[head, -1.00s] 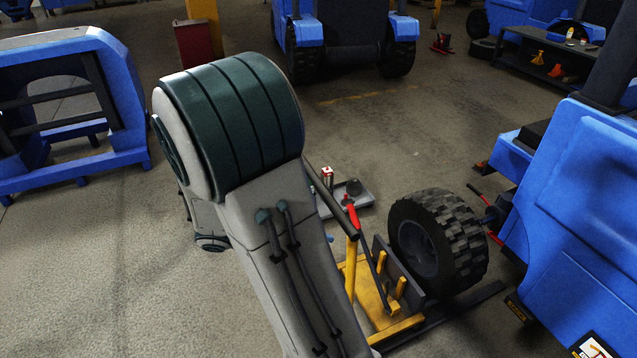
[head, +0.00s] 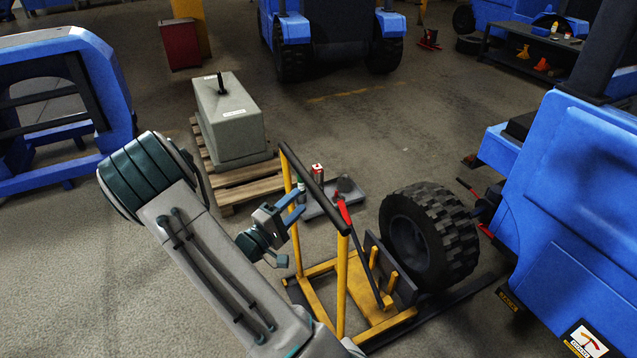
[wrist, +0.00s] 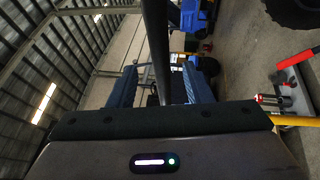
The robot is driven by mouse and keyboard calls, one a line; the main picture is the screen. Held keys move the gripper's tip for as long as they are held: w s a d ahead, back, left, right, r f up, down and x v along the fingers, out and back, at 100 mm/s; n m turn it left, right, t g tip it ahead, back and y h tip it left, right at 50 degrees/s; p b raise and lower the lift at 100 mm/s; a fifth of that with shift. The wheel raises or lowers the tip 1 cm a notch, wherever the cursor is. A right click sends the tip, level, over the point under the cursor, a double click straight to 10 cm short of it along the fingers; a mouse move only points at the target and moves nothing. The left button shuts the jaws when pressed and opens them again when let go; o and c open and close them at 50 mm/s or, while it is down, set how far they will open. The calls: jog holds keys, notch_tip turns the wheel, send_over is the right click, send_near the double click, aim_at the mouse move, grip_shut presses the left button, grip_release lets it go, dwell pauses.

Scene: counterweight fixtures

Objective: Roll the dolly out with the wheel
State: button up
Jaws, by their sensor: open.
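The yellow dolly (head: 341,285) stands on the floor in the head view, with a dark handle bar (head: 315,188) across its top and a red lever (head: 344,212). The wheel (head: 428,237), a black knobbly tyre, stands upright at the dolly's right side, against its dark plate. My gripper (head: 297,218) is open at the handle, on its left side in the head view. In the wrist view the dark bar (wrist: 157,45) runs between the two blue fingers of my gripper (wrist: 160,80), with gaps on both sides. Whether it touches the palm is hidden.
A blue vehicle (head: 570,215) stands close to the wheel's right. A grey counterweight block (head: 230,120) rests on a wooden pallet (head: 250,190) behind my gripper. A grey tray (head: 350,199) with small items lies behind the dolly. Floor at the lower left is clear.

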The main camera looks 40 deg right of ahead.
aim_at(311, 182)
jog(key=x, duration=0.9)
jog(key=shift+d, duration=0.2)
grip_shut()
jog(key=shift+w+a+f+b, duration=0.15)
jog(key=shift+w+a+b, duration=0.05)
jog(key=shift+a+b, duration=0.3)
jog(key=shift+w+a, duration=0.1)
jog(key=shift+a, duration=0.4)
grip_release()
jog(key=shift+d, duration=0.2)
